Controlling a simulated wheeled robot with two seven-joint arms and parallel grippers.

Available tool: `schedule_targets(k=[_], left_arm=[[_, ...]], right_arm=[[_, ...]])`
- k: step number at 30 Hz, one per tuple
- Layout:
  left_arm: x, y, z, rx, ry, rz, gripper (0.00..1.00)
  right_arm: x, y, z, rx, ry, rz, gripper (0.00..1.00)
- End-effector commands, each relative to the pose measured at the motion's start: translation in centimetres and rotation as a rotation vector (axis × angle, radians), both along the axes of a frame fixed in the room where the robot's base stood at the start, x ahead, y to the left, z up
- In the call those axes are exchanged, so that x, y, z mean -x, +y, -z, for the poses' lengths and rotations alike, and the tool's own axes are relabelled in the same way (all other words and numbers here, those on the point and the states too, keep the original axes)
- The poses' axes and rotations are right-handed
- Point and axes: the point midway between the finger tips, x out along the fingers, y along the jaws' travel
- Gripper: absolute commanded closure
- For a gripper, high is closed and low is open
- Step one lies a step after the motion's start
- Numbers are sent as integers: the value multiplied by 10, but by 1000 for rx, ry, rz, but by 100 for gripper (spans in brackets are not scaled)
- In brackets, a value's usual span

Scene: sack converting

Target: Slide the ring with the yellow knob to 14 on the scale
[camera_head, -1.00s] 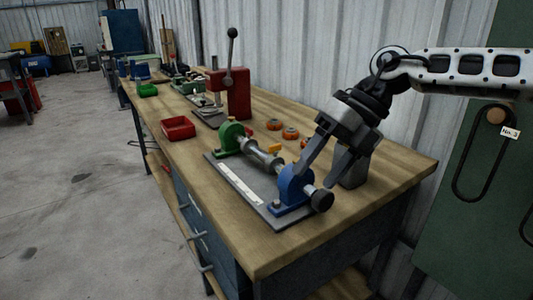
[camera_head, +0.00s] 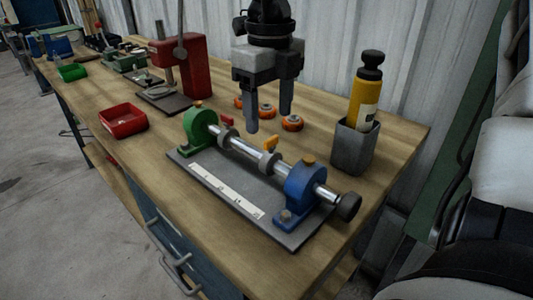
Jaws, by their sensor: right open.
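The ring with the yellow knob (camera_head: 268,161) sits on a steel shaft (camera_head: 242,146), between a green support (camera_head: 198,130) and a blue support (camera_head: 304,191). It is nearer the blue one. A second ring with a red knob (camera_head: 226,134) sits on the shaft near the green support. A white scale strip (camera_head: 228,190) lies on the grey base plate in front; its numbers are too small to read. My right gripper (camera_head: 269,121) points down, open and empty, its fingers above and behind the shaft, apart from the yellow knob. My left gripper is not in view.
A grey holder (camera_head: 353,146) with a yellow bottle (camera_head: 365,98) stands at the right. Several orange round parts (camera_head: 292,123) lie behind the shaft. A red press (camera_head: 176,65) and a red tray (camera_head: 123,119) are to the left. The bench front is clear.

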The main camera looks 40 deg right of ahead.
Motion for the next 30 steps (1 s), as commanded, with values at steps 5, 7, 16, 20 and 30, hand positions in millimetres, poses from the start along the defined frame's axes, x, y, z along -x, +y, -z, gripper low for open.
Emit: schedule_targets(k=[5, 7, 16, 20, 30], left_arm=[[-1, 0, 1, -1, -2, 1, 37], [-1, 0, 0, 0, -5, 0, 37], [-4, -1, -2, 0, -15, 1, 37], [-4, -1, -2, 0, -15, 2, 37], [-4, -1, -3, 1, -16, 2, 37]], right_arm=[[1, 0, 42, -2, 5, 0, 37], [1, 0, 55, -2, 4, -1, 37], [0, 0, 92, -2, 1, 1, 37], [0, 1, 96, -1, 0, 1, 37], [0, 1, 96, -1, -1, 0, 67]])
